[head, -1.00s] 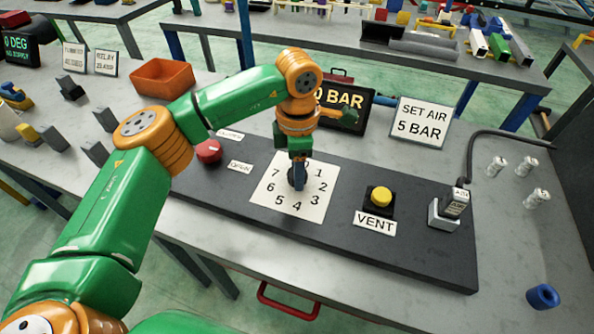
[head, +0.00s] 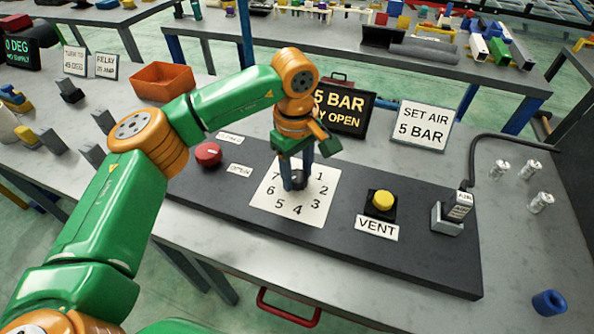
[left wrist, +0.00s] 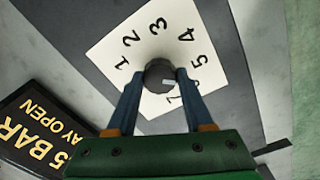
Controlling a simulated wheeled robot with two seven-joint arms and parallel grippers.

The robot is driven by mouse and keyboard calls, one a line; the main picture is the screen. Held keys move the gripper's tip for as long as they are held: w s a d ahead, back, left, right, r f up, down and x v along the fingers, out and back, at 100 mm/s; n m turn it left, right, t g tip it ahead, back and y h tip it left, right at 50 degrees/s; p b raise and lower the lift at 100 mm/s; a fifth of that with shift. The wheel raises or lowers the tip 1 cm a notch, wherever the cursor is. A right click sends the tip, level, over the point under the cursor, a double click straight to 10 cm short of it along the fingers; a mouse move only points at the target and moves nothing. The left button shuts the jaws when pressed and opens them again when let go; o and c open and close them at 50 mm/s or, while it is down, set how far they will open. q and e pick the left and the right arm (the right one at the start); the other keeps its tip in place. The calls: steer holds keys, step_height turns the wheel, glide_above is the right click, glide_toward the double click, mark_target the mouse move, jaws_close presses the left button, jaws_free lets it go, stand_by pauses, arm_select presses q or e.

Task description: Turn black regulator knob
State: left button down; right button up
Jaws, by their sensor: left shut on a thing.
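The black regulator knob (head: 299,180) stands in the middle of a white numbered dial plate (head: 268,199) on the dark panel. In the left wrist view the knob (left wrist: 160,73) shows between the fingertips, with a small pale mark on its top, on the side towards the 5 and 6. My left gripper (head: 297,177) points down over the dial and is shut on the knob, one finger on each side. The black display (head: 345,112) behind reads 5 BAR, with a partly hidden second line ending in OPEN. The sign (head: 423,123) reads SET AIR 5 BAR. My right gripper is out of view.
A red knob (head: 208,154) sits left of the dial. A yellow VENT button (head: 383,200) and a grey block with a cabled plug (head: 459,206) sit to the right. An orange bin (head: 163,81) stands behind.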

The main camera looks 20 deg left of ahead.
mark_target(296, 176)
arm_select(q)
steer(key=m, duration=1.2)
steer(key=shift+f+g, duration=0.1)
steer(key=shift+g, duration=0.2)
steer(key=shift+s+m, duration=0.1)
steer(key=shift+m, duration=0.3)
steer(key=shift+c, duration=1.4)
jaws_free()
steer(key=shift+p, duration=0.3)
step_height(296, 176, up, 6)
steer(key=shift+r+b, duration=0.25)
steer(key=shift+b, duration=0.05)
steer(key=shift+a+r, duration=0.1)
steer(key=shift+r, duration=0.3)
